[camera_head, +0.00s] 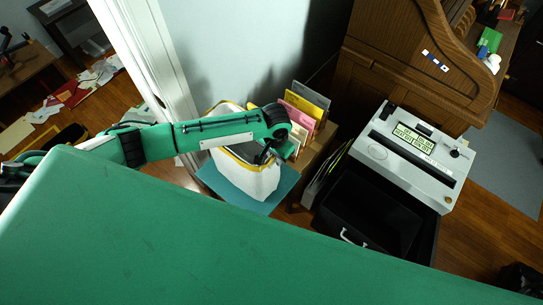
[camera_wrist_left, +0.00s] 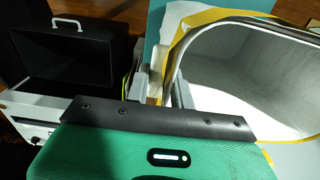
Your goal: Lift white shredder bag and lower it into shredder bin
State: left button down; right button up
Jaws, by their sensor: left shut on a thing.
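The white shredder bag (camera_head: 250,179), with a yellow rim, stands upright and open on a teal mat (camera_head: 283,190) in the head view. In the left wrist view the bag (camera_wrist_left: 240,65) fills the right side, its inside empty. My left gripper (camera_head: 264,157) reaches down to the bag's right rim and is shut on it; in the wrist view the gripper (camera_wrist_left: 160,82) shows at that rim. The shredder (camera_head: 410,150) is grey with a small display. Its black bin (camera_head: 365,215) is pulled out and open, and also shows in the wrist view (camera_wrist_left: 60,55). My right gripper is out of view.
A wooden stand with coloured folders (camera_head: 305,105) stands between bag and shredder. A brown wooden desk (camera_head: 400,70) is behind the shredder. A white door frame (camera_head: 150,55) is at the left, with papers (camera_head: 75,90) on the floor beyond.

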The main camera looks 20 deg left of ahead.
pick_arm(q)
notch_tip(320, 180, up, 18)
jog(key=b, duration=0.2)
jog(key=shift+b, duration=0.4)
